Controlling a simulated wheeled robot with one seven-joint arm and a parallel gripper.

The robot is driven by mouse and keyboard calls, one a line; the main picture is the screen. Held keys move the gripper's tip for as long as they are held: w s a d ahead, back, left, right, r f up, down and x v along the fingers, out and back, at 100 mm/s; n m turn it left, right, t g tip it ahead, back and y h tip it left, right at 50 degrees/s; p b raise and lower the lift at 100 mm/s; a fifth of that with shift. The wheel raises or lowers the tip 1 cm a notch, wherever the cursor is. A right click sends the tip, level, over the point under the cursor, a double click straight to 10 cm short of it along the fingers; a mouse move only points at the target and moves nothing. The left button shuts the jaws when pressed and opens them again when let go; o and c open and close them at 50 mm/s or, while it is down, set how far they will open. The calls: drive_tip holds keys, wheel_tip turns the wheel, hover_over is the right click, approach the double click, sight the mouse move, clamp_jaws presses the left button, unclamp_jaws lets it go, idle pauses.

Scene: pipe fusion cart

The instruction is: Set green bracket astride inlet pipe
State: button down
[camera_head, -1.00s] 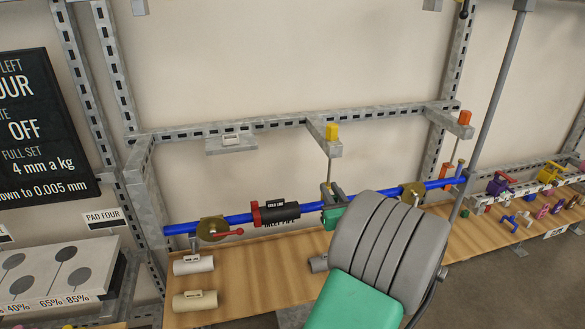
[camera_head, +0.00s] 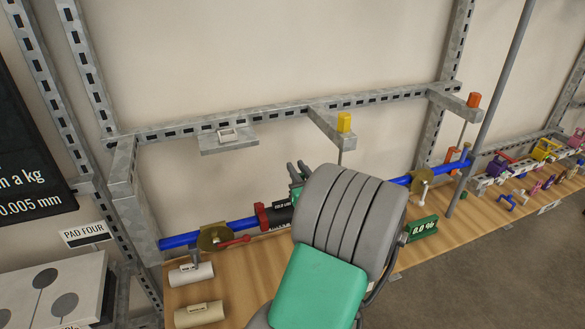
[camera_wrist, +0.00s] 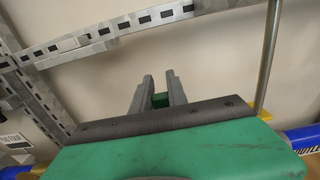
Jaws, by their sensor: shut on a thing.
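My gripper (camera_head: 297,173) is shut on a small green piece, which I take as the green bracket (camera_wrist: 160,100); it shows between the fingers in the wrist view. In the head view the fingers stand above and behind the black sleeve on the blue pipe, and my wrist hides much of the bracket. The blue inlet pipe (camera_head: 180,241) runs left to right along the frame. My wrist covers its middle. Whether the bracket touches the pipe cannot be told.
White (camera_head: 191,273) and beige (camera_head: 198,314) pipe pieces lie at front left.

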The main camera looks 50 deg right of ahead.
drive_tip(key=shift+d+f+b, duration=0.1)
drive_tip(key=shift+f+b, duration=1.6)
drive_tip(key=shift+f, duration=0.05)
drive_tip(key=shift+f+b, duration=0.75)
drive_tip(key=shift+f, duration=0.75)
drive_tip(key=shift+f, duration=0.4)
drive_tip(key=c, duration=1.2)
unclamp_jaws()
drive_tip(key=shift+c, duration=0.2)
drive_tip(key=shift+s, duration=0.1)
drive_tip(key=b+v, duration=0.1)
drive_tip(key=v, duration=0.7)
drive_tip(key=shift+b, duration=0.3)
